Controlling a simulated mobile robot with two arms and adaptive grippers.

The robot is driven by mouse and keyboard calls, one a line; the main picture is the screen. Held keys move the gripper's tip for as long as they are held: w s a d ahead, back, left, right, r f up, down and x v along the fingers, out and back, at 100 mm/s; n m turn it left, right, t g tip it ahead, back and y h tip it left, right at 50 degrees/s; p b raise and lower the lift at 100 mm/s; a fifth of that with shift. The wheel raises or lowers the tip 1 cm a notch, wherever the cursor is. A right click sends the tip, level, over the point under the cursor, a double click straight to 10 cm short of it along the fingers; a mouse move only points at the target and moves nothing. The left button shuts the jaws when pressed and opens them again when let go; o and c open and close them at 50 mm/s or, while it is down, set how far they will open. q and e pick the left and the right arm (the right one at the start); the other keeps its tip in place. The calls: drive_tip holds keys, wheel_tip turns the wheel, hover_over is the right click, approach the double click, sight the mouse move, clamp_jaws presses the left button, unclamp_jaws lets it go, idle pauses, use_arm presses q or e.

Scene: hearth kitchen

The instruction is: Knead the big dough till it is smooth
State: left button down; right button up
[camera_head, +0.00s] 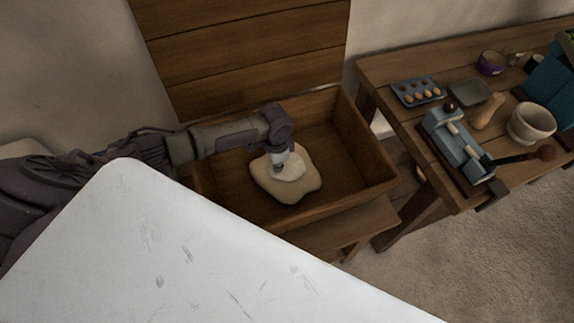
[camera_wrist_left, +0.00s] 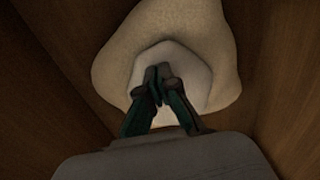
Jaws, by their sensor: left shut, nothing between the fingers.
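The big dough (camera_head: 300,187) lies as a pale, irregular, flattened lump on the floor of a wooden trough (camera_head: 366,187) with its lid raised behind. A lighter, roughly round patch shows on the middle of the dough. My left gripper (camera_head: 281,168) points down over this patch and is shut with nothing held. In the left wrist view the closed fingertips (camera_wrist_left: 158,75) are in front of the light patch on the dough (camera_wrist_left: 222,40); whether they touch it is hard to tell. My right gripper is not in view.
A wooden table (camera_head: 400,75) on the right holds an egg tray (camera_head: 418,91), a white mortar (camera_head: 531,122), a blue device (camera_head: 455,143) and a purple bowl (camera_head: 491,62). The trough floor around the dough is bare. The trough walls stand close around my left arm.

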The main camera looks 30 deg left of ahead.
sight(296, 169)
use_arm(q)
drive_tip(key=shift+f, duration=0.35)
idle(0.7)
drive_tip(key=shift+p, duration=0.3)
wheel_tip(296, 169, up, 4)
drive_tip(key=p, duration=0.4)
drive_tip(key=shift+f, duration=0.15)
drive_tip(key=shift+f, duration=0.1)
idle(0.5)
drive_tip(key=shift+w+d+b, duration=0.2)
drive_tip(key=shift+w+d, duration=0.25)
drive_tip(key=shift+d, duration=0.35)
drive_tip(key=shift+w+d+b, duration=0.15)
drive_tip(key=shift+w+d, duration=0.25)
drive_tip(key=shift+d, duration=0.45)
drive_tip(key=shift+w+d+b, duration=0.2)
drive_tip(key=shift+w+d, duration=0.25)
drive_tip(key=shift+d, duration=0.35)
drive_tip(key=shift+f, duration=0.1)
